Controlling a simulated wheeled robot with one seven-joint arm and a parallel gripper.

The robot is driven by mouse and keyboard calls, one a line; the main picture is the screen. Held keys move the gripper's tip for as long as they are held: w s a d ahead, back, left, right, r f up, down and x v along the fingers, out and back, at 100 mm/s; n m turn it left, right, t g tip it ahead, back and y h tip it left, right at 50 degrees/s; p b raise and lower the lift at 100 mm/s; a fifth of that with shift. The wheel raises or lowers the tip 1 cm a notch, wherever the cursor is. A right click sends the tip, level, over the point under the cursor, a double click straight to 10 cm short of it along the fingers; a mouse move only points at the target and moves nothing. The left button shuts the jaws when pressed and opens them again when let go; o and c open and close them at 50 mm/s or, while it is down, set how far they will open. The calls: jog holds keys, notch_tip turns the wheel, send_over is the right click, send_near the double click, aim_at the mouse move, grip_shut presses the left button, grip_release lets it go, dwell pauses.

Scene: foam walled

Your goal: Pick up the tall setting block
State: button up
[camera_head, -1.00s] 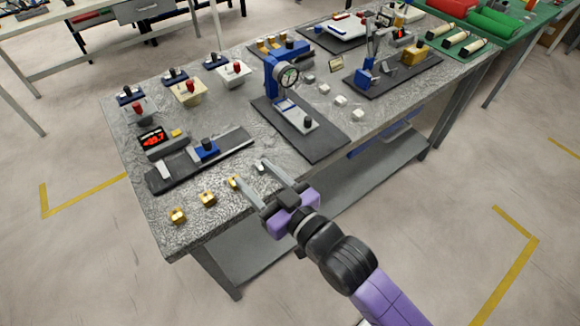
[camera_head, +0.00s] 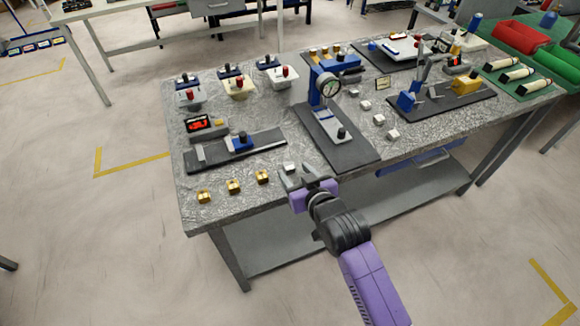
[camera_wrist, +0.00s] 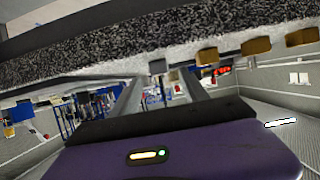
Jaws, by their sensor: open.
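A small grey block (camera_head: 290,168) stands near the table's front edge, at the right end of a row with brass blocks (camera_head: 204,197), (camera_head: 233,186) and (camera_head: 262,177). None is clearly labelled as the tall setting block, and I cannot compare heights surely. My gripper (camera_head: 296,174) is open and empty at the front edge, its fingertips close to the grey block. The brass blocks (camera_wrist: 256,46) are further right. Contact cannot be told.
A dark plate with a dial gauge stand (camera_head: 328,90) is just behind my gripper. A slide fixture (camera_head: 240,143) lies behind the brass blocks. Several pale blocks (camera_head: 379,119) stand right of the gauge. The speckled table (camera_head: 215,225) has bare room at its front left corner.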

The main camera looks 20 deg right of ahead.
aim_at(290, 167)
jog(key=shift+x, duration=1.6)
grip_shut()
